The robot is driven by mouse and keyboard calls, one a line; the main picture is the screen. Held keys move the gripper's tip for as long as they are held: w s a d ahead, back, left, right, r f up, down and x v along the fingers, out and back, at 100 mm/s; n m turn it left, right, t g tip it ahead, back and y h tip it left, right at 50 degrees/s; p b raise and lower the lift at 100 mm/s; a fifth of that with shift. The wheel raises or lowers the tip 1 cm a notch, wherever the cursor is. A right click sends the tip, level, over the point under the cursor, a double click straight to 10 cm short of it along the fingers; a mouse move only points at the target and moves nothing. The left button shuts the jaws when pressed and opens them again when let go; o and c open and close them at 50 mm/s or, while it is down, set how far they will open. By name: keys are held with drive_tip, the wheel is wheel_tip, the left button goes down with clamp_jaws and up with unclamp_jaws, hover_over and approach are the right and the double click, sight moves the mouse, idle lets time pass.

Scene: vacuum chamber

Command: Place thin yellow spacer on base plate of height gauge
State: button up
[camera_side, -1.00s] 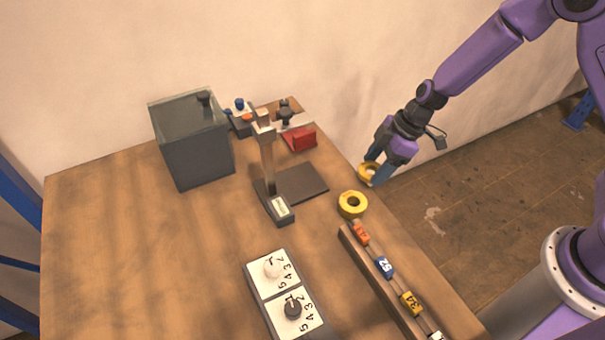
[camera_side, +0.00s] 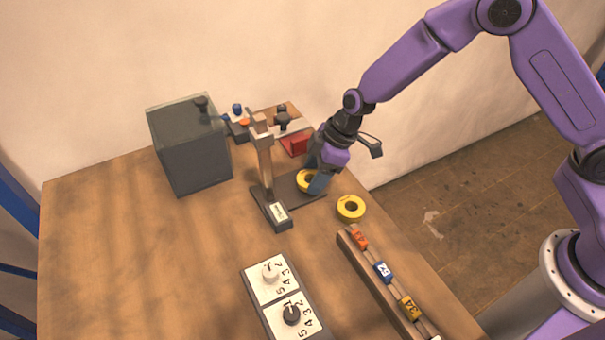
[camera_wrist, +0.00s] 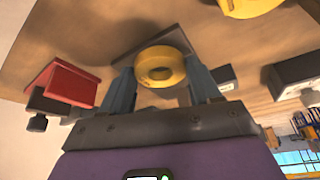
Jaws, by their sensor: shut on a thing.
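My gripper (camera_side: 312,176) is shut on a yellow ring-shaped spacer (camera_side: 301,183), which also shows between the fingers in the wrist view (camera_wrist: 144,70). The spacer is over the dark base plate (camera_side: 285,187) of the height gauge; I cannot tell whether it touches the plate. The gauge's upright column (camera_side: 266,165) stands left of my gripper, with a labelled display block (camera_side: 277,212) at its front. A second yellow ring (camera_side: 341,211) lies on the table right of the plate; part of it shows at the top of the wrist view (camera_wrist: 240,8).
A red block (camera_side: 295,144) sits close behind my gripper and shows left of the fingers in the wrist view (camera_wrist: 62,82). A grey box (camera_side: 192,155) stands back left. A rail (camera_side: 372,272) with numbered blocks and a two-dial panel (camera_side: 262,292) lie in front. The table's left is clear.

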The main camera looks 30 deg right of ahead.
drive_tip(key=shift+w+a, duration=0.25)
drive_tip(key=shift+a, duration=0.35)
drive_tip(key=shift+w+a, duration=0.25)
drive_tip(key=shift+a, duration=0.35)
drive_tip(key=shift+a+f, duration=0.1)
drive_tip(key=shift+f, duration=0.2)
drive_tip(key=shift+f, duration=0.15)
drive_tip(key=o, duration=1)
drive_tip(key=shift+o, duration=0.2)
